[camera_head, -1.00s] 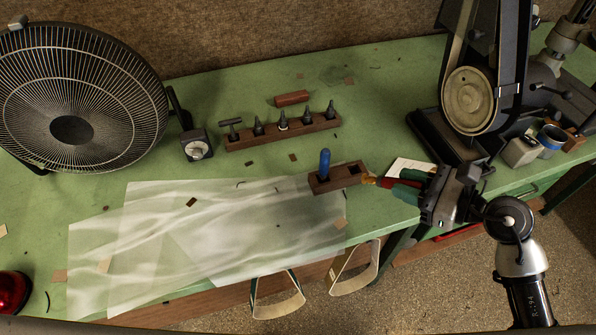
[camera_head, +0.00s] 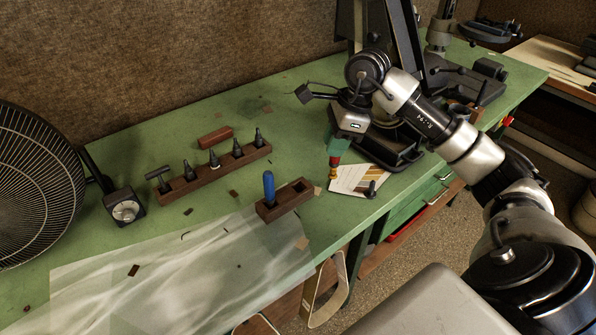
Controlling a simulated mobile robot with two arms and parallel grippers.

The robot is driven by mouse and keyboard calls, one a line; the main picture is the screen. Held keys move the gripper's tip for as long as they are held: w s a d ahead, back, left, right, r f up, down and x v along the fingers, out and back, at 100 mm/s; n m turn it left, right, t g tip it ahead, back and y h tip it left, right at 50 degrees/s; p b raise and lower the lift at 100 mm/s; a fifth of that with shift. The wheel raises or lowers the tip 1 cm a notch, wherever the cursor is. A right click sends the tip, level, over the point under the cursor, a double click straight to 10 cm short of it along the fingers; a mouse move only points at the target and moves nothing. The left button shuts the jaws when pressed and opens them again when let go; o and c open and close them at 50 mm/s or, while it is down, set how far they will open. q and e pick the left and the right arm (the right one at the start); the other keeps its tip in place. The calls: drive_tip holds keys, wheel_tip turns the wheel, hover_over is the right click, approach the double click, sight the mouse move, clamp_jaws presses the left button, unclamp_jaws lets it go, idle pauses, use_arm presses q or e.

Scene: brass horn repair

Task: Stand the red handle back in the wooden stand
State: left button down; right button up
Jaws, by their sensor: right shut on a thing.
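The wooden stand (camera_head: 285,205) is a small brown block near the table's front edge. A blue handle (camera_head: 268,186) stands upright in its left part, and the right part shows an open recess. The red handle (camera_head: 334,161) is shut in my right gripper (camera_head: 340,146), roughly upright with its brass tip pointing down. It is to the right of the stand, apart from it, by the left edge of a pale card. The gripper hides the handle's upper part. I cannot tell whether the tip touches the card. My left gripper is out of view.
A pale card (camera_head: 346,186) with a small dark piece lies right of the stand. Behind are a wooden rack (camera_head: 205,178) with several dark tools and a brown block (camera_head: 215,137). A black machine stands behind my right arm. A translucent sheet covers the front left.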

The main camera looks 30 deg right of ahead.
drive_tip(key=w+a+f+p, duration=0.1)
drive_tip(key=w+f, duration=0.1)
drive_tip(key=f, duration=0.1)
drive_tip(key=w+a+f+p, duration=0.1)
drive_tip(key=w+a+f, duration=0.1)
drive_tip(key=f, duration=0.1)
drive_tip(key=w+a+f+p, duration=0.1)
drive_tip(key=w+a+f, duration=0.1)
drive_tip(key=shift+w+f, duration=0.2)
drive_tip(key=shift+f, duration=0.2)
drive_tip(key=o, duration=0.9)
drive_tip(key=shift+r, duration=0.1)
drive_tip(key=b+v, duration=0.1)
drive_tip(key=v, duration=1.1)
drive_tip(key=shift+b, duration=0.4)
